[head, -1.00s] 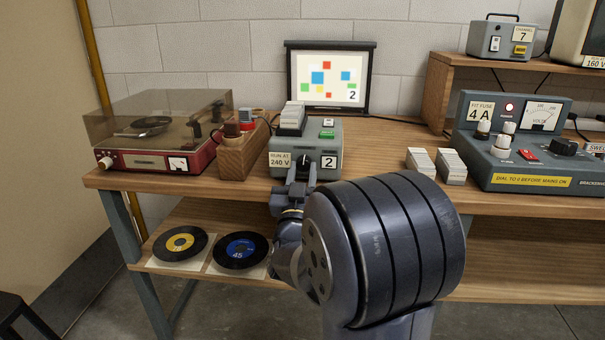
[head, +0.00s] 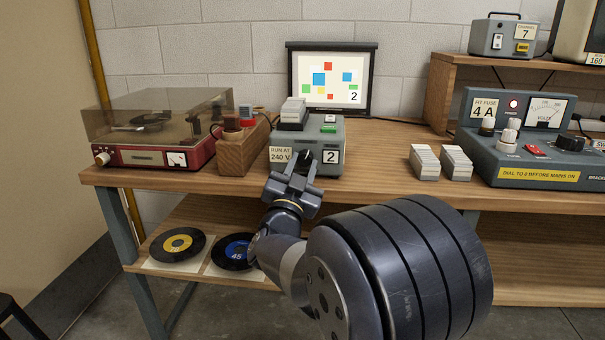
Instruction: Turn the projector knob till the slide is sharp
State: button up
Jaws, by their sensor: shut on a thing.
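The slide projector (head: 332,172) is a grey box on the bench, with labels "RUN AT 240 V" and "2" on its front. My gripper (head: 303,162) is at the front face between these labels, shut on the projector knob (head: 304,154), which shows as a dark round shape and is mostly hidden by the jaws. The screen (head: 374,80) behind the projector shows the slide (head: 335,98): coloured squares and a "2" on white. Their edges look fairly crisp at this size.
A red record player (head: 150,157) and a wooden block (head: 237,160) stand left of the projector. Two slide stacks (head: 440,160) and a grey control panel (head: 530,150) are to the right. Records (head: 178,245) lie on the lower shelf. Bare bench separates projector and stacks.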

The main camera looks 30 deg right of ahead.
jog(key=o, duration=1)
jog(key=shift+c, duration=0.2)
jog(key=shift+s+a, duration=0.1)
jog(key=v, duration=1)
jog(key=shift+s+a+f+p, duration=0.15)
jog(key=shift+s+f+p, duration=0.05)
jog(key=shift+p, duration=0.25)
jog(key=shift+w, duration=0.1)
jog(key=b+x, duration=0.1)
jog(key=x, duration=1)
jog(key=shift+r+n+t+p, duration=0.15)
jog(key=shift+n+t+p, duration=0.25)
jog(key=shift+n+p, duration=0.35)
jog(key=shift+n+y, duration=0.35)
jog(key=shift+y, duration=0.05)
